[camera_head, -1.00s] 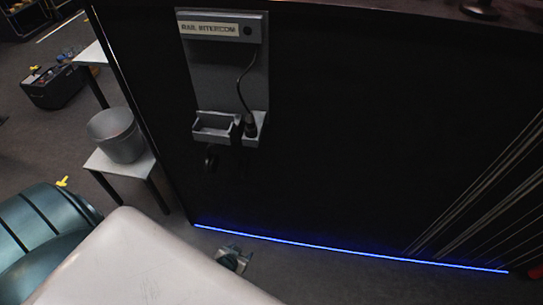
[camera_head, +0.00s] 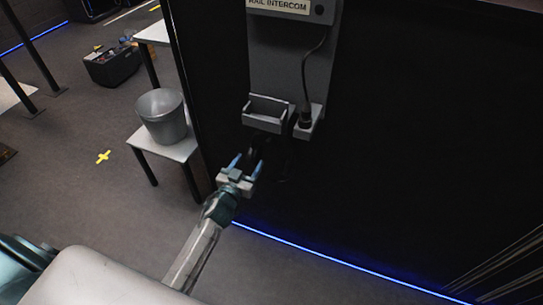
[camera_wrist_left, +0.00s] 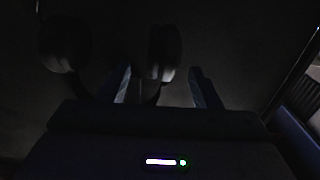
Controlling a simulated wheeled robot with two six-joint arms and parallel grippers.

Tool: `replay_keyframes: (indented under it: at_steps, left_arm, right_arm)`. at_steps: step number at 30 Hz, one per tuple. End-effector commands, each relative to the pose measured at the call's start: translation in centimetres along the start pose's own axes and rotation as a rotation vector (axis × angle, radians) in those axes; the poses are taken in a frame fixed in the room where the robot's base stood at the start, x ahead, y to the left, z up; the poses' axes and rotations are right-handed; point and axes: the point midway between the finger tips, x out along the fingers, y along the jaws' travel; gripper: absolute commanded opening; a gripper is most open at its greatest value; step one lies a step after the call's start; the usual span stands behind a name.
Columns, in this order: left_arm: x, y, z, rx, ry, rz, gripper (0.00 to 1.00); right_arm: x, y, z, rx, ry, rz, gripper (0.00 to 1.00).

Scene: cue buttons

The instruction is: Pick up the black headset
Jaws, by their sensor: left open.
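The black headset hangs below the tray of the grey intercom panel (camera_head: 284,65). It is very dark against the black wall in the head view, so its outline is hard to make out. In the left wrist view it shows as two dark rounded ear cups; one cup (camera_wrist_left: 163,52) is between the fingertips and the other cup (camera_wrist_left: 64,46) is to the left of them. My left gripper (camera_head: 244,163) is open, just below the intercom tray, its fingers pointing up at the headset. It also shows in the left wrist view (camera_wrist_left: 161,85). Contact cannot be told. My right gripper is out of view.
The intercom panel has a small grey tray (camera_head: 268,109) and a cable. A grey bucket (camera_head: 163,117) stands on a white stool (camera_head: 179,150) to the left. A blue light strip (camera_head: 330,262) runs along the black wall's foot. Open floor lies at the left.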

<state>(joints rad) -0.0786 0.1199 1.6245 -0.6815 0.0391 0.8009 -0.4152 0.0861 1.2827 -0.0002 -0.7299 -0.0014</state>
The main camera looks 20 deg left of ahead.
Motion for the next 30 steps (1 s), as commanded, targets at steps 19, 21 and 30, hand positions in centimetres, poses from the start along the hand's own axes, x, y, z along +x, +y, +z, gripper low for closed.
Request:
replay_keyframes:
  at_steps: [19, 21, 30]
  left_arm:
    - [5.5, -0.2, 0.1, 0.0, -0.002, 0.0, 0.58]
    - [5.5, -0.2, 0.1, 0.0, -0.002, 0.0, 0.58]
    - [5.4, -0.2, 0.1, 0.0, -0.002, 0.0, 0.05]
  right_arm:
    - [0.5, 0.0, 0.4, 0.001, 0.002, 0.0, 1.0]
    - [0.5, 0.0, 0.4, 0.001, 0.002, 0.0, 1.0]
    - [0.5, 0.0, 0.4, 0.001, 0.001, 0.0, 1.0]
